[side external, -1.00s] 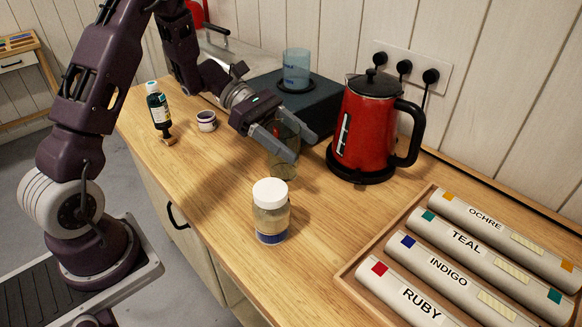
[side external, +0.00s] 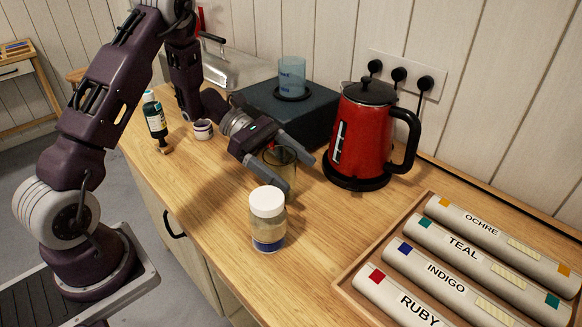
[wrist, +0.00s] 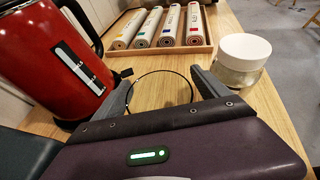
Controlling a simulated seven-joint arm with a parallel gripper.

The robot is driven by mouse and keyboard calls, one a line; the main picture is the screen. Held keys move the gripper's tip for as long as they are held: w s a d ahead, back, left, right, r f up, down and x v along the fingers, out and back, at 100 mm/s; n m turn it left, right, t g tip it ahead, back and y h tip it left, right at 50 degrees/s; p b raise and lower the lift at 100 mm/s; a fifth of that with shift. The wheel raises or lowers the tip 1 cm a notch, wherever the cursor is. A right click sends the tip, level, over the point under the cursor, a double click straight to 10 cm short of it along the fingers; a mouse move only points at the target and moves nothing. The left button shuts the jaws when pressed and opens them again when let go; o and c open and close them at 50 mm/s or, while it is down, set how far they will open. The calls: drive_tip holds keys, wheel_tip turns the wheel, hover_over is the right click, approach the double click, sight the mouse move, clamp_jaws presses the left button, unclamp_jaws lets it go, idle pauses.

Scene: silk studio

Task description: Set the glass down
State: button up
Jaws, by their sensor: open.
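A clear, olive-tinted glass (side external: 280,165) stands upright on the wooden counter. In the wrist view its round rim (wrist: 160,72) shows between the fingers. My gripper (side external: 300,175) is open, with one finger on each side of the glass; it also shows in the wrist view (wrist: 160,84). I cannot tell whether either finger touches the glass. Part of the glass is hidden behind the near finger and the jar. A second, blue glass (side external: 291,74) stands on a dark round coaster on a dark box (side external: 262,108) at the back.
A white-lidded jar (side external: 267,220) stands close in front of the glass. A red kettle (side external: 365,130) is to the right. A wooden tray (side external: 346,284) of labelled rolls lies at the front right.

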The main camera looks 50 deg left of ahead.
drive_tip(key=v, duration=1.2)
drive_tip(key=s+d+r+m+g+y, duration=0.4)
drive_tip(key=s+d+r+m+y, duration=0.2)
drive_tip(key=s+d+r+m, duration=0.45)
drive_tip(key=s+m+t+y, duration=0.6)
drive_tip(key=s+m+y, duration=0.1)
drive_tip(key=s+m, duration=0.3)
drive_tip(key=shift+s+m, duration=0.35)
drive_tip(key=shift+m, duration=0.1)
drive_tip(key=shift+a, duration=0.1)
